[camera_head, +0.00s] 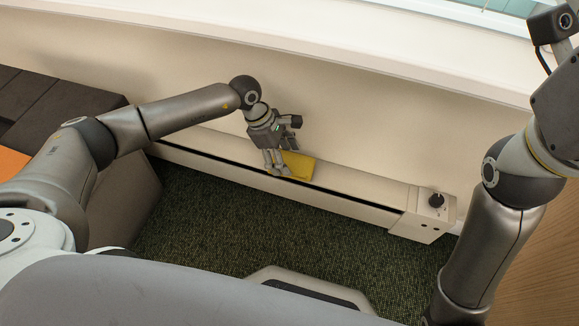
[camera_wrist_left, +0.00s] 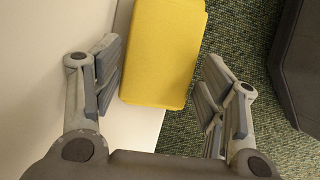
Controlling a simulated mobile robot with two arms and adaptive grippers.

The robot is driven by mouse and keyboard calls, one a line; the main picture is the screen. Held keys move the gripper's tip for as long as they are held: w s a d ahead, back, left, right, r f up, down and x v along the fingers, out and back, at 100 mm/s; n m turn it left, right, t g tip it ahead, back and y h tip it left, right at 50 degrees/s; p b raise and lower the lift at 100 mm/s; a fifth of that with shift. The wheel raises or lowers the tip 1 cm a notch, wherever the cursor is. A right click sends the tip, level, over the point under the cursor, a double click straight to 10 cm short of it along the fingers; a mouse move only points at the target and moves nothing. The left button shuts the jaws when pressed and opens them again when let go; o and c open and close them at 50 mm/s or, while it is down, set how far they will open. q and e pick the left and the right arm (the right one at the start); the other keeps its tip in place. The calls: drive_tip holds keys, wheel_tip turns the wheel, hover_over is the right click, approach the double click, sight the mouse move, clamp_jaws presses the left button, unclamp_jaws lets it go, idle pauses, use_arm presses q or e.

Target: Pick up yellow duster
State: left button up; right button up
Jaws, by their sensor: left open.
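The yellow duster (camera_head: 299,165) lies on top of the low cream heater (camera_head: 345,182) that runs along the wall. My left gripper (camera_head: 277,172) is at the duster's left end in the head view and partly covers it. In the left wrist view the duster (camera_wrist_left: 163,52) is a yellow block between the lines of the two open fingers (camera_wrist_left: 160,88), its near end about level with the fingertips. Both fingers stand apart from its sides. My right arm is at the right of the head view, but its gripper is not seen.
The cream wall (camera_head: 330,120) rises close behind the heater, under a white sill (camera_head: 300,52). A control knob (camera_head: 436,200) sits at the heater's right end. Dark seating (camera_head: 135,185) stands at the left. Green carpet (camera_head: 210,222) in front is mostly clear.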

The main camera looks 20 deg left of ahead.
use_arm(q)
drive_tip(key=shift+b+x, duration=0.4)
drive_tip(key=shift+x, duration=0.8)
drive_tip(key=shift+c, duration=0.5)
drive_tip(key=c, duration=0.6)
drive_tip(key=shift+o, duration=0.2)
drive_tip(key=shift+r, duration=0.15)
